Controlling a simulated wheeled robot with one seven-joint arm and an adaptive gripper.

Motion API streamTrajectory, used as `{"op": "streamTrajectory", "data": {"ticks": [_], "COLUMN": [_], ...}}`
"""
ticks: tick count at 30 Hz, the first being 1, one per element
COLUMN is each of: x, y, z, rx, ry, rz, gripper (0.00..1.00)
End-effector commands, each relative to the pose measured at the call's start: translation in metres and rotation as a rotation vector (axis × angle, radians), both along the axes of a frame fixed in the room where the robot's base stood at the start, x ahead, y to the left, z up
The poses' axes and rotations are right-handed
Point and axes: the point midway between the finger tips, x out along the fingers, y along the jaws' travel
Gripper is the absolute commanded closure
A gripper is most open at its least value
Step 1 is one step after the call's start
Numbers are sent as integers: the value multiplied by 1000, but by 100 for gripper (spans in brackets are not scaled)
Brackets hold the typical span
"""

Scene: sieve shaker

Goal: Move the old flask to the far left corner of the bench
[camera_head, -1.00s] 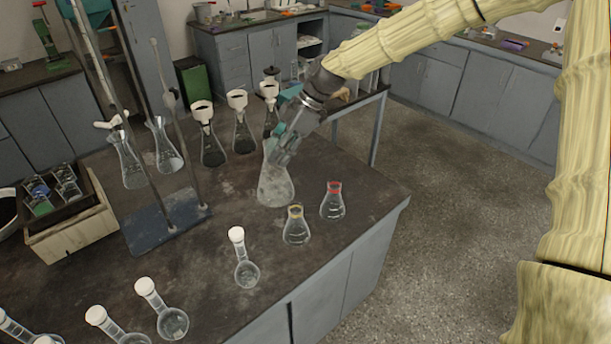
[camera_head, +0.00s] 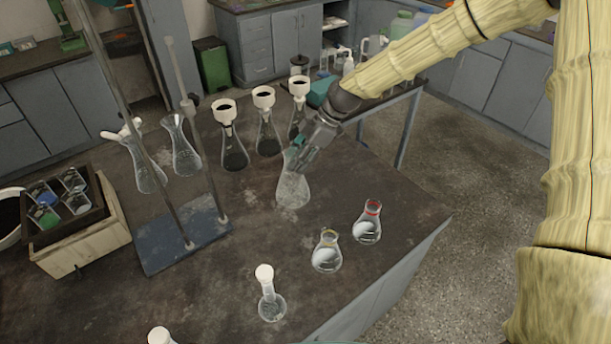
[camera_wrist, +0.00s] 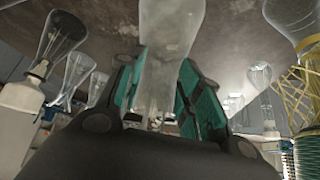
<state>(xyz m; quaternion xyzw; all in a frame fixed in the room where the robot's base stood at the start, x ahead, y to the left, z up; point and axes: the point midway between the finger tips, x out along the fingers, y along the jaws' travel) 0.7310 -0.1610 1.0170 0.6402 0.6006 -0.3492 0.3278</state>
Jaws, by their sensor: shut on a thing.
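The old flask (camera_head: 293,190) is a cloudy, whitish conical flask near the middle of the bench (camera_head: 330,290). My gripper (camera_head: 300,157) is shut on its neck from above and to the right. The flask stands about upright; I cannot tell whether its base touches the bench or hangs just above it. In the wrist view the cloudy flask (camera_wrist: 168,35) runs between the teal finger pads, its base cut off by the top edge. The gripper hides the flask's mouth in the head view.
Flasks with white funnels (camera_head: 265,120) stand just behind. A metal stand with a blue base (camera_head: 185,240) and clear flasks (camera_head: 181,148) is to the left, beside a wooden box (camera_head: 85,245). A yellow-banded flask (camera_head: 327,252) and a red-banded flask (camera_head: 368,223) stand in front right.

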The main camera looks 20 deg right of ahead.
Motion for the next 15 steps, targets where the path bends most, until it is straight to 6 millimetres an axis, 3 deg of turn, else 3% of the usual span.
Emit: {"op": "streamTrajectory", "data": {"ticks": [15], "x": [0], "y": [0], "z": [-30], "rx": [0], "ry": [1], "rz": [0], "gripper": [100]}}
